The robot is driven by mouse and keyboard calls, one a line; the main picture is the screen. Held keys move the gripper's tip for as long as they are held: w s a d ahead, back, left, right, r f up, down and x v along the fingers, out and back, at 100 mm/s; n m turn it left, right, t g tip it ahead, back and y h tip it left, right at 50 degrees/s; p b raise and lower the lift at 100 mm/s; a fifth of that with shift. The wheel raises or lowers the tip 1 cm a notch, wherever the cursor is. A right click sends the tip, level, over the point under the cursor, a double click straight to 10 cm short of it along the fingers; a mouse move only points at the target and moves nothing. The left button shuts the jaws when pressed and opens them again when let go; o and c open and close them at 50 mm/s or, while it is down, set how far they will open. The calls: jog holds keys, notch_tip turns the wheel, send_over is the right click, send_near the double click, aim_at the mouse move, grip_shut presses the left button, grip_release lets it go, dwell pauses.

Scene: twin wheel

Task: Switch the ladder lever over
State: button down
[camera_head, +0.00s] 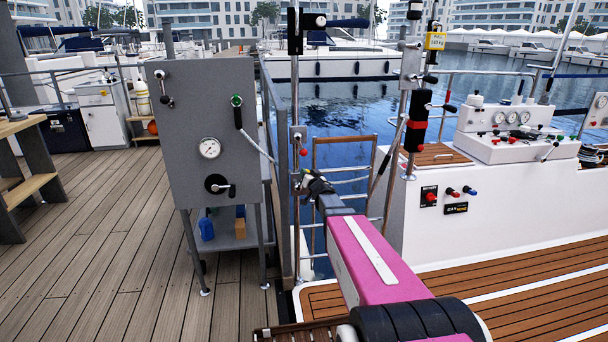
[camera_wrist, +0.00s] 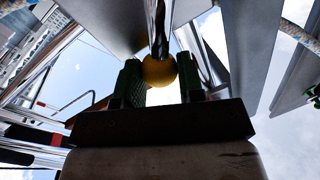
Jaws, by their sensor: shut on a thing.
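My gripper (camera_head: 313,181) is at the end of my pink arm, beside the upright pole (camera_head: 297,95) at the dock's edge. In the wrist view, its two dark green fingers (camera_wrist: 160,82) are closed on a yellow-orange ball knob (camera_wrist: 158,70) at the end of a shiny metal rod (camera_wrist: 157,28). This looks like the ladder lever; its pivot and far end are hard to make out. In the head view my gripper mostly covers the knob. The ladder (camera_head: 344,168) stands just behind, between dock and boat.
A grey panel (camera_head: 185,125) with a gauge and levers stands to the left. Another pole with a red and black block (camera_head: 416,122) stands to the right, before the white boat console (camera_head: 500,190). Water lies behind.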

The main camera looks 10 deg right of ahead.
jog(key=d+f+m+t+h, duration=0.1)
jog(key=d+f+m, duration=0.3)
jog(key=m, duration=0.9)
jog(key=shift+f+m+t+h, duration=0.35)
jog(key=shift+f+h, duration=0.35)
jog(key=shift+f, duration=1)
jog(key=shift+d, duration=0.1)
jog(key=c, duration=0.8)
grip_release()
jog(key=shift+o, duration=0.2)
jog(key=v, duration=1)
jog(key=shift+s, duration=0.4)
jog(key=shift+f, duration=0.1)
